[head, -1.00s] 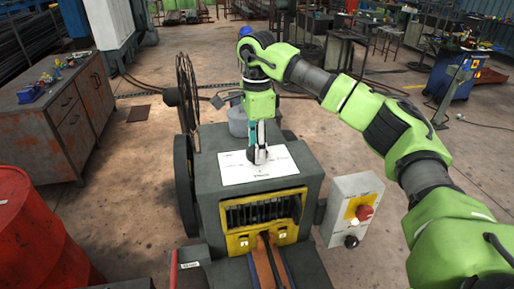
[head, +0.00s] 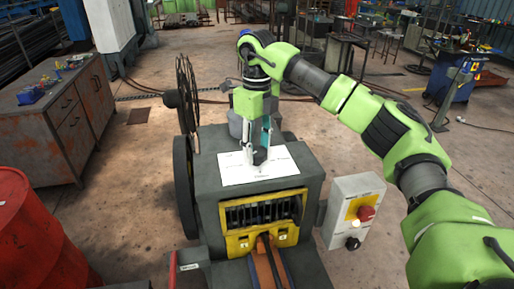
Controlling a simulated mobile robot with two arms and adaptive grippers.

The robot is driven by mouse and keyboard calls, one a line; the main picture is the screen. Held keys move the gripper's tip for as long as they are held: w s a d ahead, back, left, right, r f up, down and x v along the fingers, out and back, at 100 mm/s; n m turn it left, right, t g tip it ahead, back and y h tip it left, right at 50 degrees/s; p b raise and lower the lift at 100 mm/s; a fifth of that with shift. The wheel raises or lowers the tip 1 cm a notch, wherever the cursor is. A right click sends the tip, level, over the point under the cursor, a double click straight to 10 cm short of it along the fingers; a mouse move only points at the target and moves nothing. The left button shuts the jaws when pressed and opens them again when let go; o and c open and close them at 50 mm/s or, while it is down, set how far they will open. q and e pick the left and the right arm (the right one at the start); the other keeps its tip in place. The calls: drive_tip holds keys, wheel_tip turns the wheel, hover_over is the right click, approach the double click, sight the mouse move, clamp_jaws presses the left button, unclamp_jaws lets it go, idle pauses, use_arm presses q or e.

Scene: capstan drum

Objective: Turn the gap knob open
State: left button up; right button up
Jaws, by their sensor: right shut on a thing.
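The grey capstan machine (head: 300,192) stands in the middle of the head view. A white label plate (head: 231,173) lies on its top. My right gripper (head: 256,158) points down at this plate, shut on the gap knob (head: 260,157), a small dark piece largely hidden between the fingers. I cannot read the knob's setting. My left gripper is not in view.
A control box (head: 345,205) with a red button (head: 366,213) stands at the machine's right. A red barrel (head: 35,235) and a metal cabinet (head: 70,140) are further left. Bare floor lies between.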

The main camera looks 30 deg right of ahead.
sight(257, 151)
drive_tip(key=m, duration=0.3)
drive_tip(key=shift+r+m, duration=0.1)
drive_tip(key=shift+m, duration=0.2)
drive_tip(key=shift+m+b, duration=0.35)
drive_tip(key=shift+m, duration=1.45)
drive_tip(key=shift+w, duration=0.1)
drive_tip(key=o, duration=1.1)
wheel_tip(257, 151, up, 12)
